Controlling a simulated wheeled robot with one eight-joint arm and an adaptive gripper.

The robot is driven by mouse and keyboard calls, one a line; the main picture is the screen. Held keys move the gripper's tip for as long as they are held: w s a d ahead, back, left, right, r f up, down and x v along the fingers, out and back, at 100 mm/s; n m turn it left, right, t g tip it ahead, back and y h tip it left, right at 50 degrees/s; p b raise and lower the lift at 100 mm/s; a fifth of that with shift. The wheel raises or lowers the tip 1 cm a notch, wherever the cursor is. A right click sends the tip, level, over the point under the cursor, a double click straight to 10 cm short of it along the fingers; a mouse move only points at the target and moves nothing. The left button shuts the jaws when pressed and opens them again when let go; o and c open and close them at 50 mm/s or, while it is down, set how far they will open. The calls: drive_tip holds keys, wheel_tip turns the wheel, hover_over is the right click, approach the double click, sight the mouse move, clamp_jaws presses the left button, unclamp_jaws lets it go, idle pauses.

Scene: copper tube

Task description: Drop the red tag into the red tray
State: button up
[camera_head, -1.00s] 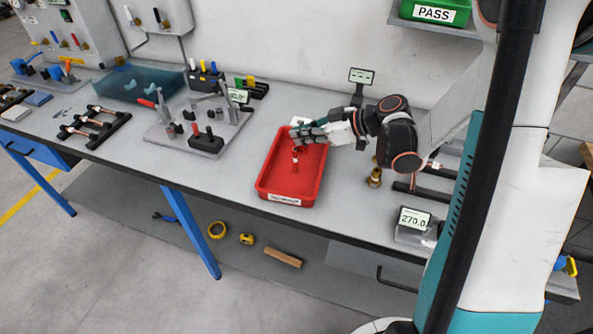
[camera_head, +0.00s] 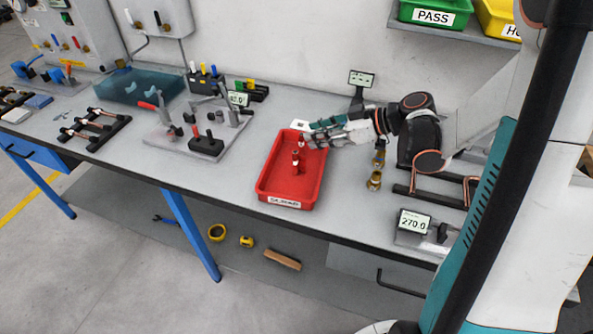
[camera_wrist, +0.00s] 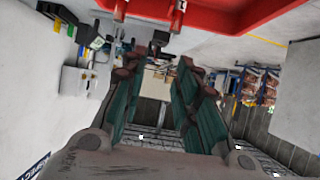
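The red tray (camera_head: 262,180), with a white label on its front, sits on the grey bench in the head view. Its red rim also crosses the top of the wrist view (camera_wrist: 215,20). A small reddish-brown piece with a pale band (camera_head: 296,159) shows inside the tray; I cannot tell whether it is the red tag. My gripper (camera_head: 306,137) is above the tray's back right part. In the wrist view its teal-padded fingers (camera_wrist: 157,75) are apart, with nothing seen held between them.
Brass fittings (camera_head: 374,181) stand right of the tray, near a small display reading 270.0 (camera_head: 414,221). A clamp fixture (camera_head: 180,135) stands to the left. A green PASS bin (camera_head: 435,14) and a yellow bin (camera_head: 497,18) are on the shelf above. Bench in front of the fixture is clear.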

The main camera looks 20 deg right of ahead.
drive_tip(key=v, duration=0.6)
drive_tip(key=shift+s+d+r, duration=0.2)
drive_tip(key=shift+d, duration=0.1)
